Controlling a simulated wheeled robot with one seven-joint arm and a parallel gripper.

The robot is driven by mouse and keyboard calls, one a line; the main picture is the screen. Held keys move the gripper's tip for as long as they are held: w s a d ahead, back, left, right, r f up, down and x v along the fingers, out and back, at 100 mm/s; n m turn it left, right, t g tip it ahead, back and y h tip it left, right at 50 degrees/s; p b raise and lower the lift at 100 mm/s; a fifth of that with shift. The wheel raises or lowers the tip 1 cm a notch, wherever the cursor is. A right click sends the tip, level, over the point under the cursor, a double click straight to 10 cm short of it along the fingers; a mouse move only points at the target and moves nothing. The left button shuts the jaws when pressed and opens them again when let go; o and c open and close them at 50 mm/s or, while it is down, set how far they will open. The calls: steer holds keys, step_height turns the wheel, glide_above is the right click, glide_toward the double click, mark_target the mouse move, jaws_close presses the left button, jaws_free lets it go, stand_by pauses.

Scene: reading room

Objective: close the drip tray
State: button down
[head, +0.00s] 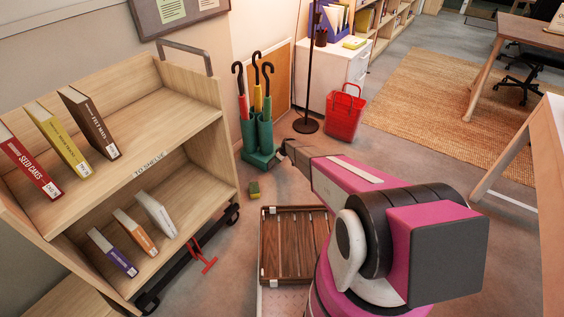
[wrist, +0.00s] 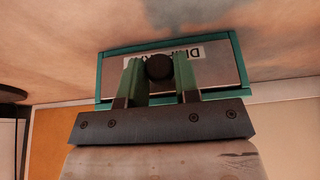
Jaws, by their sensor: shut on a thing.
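The drip tray (wrist: 215,75) shows in the wrist view as a grey labelled front in a green frame, its lettering upside down. A dark round knob (wrist: 159,67) stands out from its front. My gripper (wrist: 160,78) has its two fingers on either side of the knob and is shut on it. In the head view, my gripper (head: 282,151) is at the low base of the green umbrella stand (head: 265,132). The tray is too small and too covered there to tell how far out it is.
Several umbrellas (head: 256,75) stand upright in the stand. A book cart (head: 185,140) is at left, a red basket (head: 344,112) and a lamp base (head: 306,125) at right. A slatted wooden crate (head: 290,245) is near me.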

steer(key=shift+w+a, duration=0.2)
steer(key=c, duration=0.9)
jaws_free()
steer(key=shift+r, duration=0.1)
steer(key=shift+s+d+r, duration=0.2)
steer(key=shift+r, duration=0.25)
steer(key=v, duration=0.9)
steer(key=shift+r, duration=0.3)
